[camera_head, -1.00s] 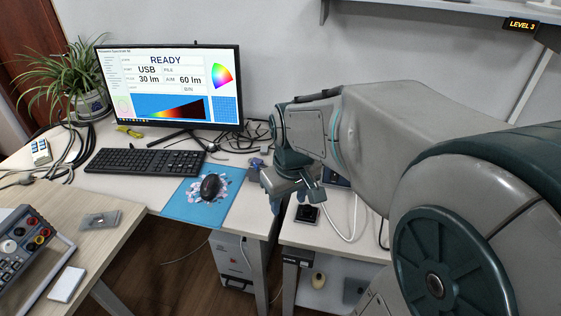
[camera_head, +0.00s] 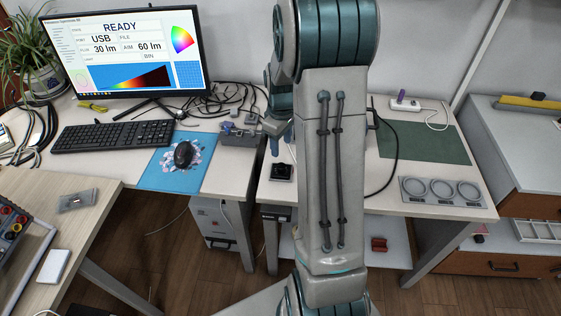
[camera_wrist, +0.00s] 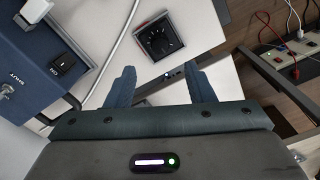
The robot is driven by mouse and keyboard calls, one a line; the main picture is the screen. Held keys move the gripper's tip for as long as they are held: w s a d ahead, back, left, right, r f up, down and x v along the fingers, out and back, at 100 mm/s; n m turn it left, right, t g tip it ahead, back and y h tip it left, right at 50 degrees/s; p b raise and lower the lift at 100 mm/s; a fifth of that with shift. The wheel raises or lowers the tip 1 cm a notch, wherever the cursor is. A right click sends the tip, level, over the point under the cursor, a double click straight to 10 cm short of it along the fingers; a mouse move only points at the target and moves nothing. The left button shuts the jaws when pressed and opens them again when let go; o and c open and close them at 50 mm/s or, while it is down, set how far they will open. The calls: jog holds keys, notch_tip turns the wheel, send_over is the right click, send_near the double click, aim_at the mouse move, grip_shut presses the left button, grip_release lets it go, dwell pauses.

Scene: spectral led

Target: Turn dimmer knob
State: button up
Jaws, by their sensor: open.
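The dimmer is a small black box with a round black knob (camera_wrist: 160,38) on its face. It lies on the white desk, and in the head view the dimmer (camera_head: 282,172) is just left of my arm. In the wrist view it is beyond my fingertips, a little above the middle of the gap. My gripper (camera_wrist: 160,82) is open with nothing between its two blue-grey fingers, and it is apart from the knob. In the head view my gripper is mostly hidden behind my arm.
A blue box with a switch (camera_wrist: 63,66) stands left of the dimmer in the wrist view, with a white cable between them. A power strip (camera_wrist: 282,62) is at the right. The monitor (camera_head: 130,52), keyboard (camera_head: 112,136) and mouse (camera_head: 184,154) occupy the left desk.

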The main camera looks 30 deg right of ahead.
aim_at(281, 165)
notch_tip(281, 165, down, 9)
jog(key=shift+r, duration=0.1)
dwell(0.3)
jog(key=c, duration=1)
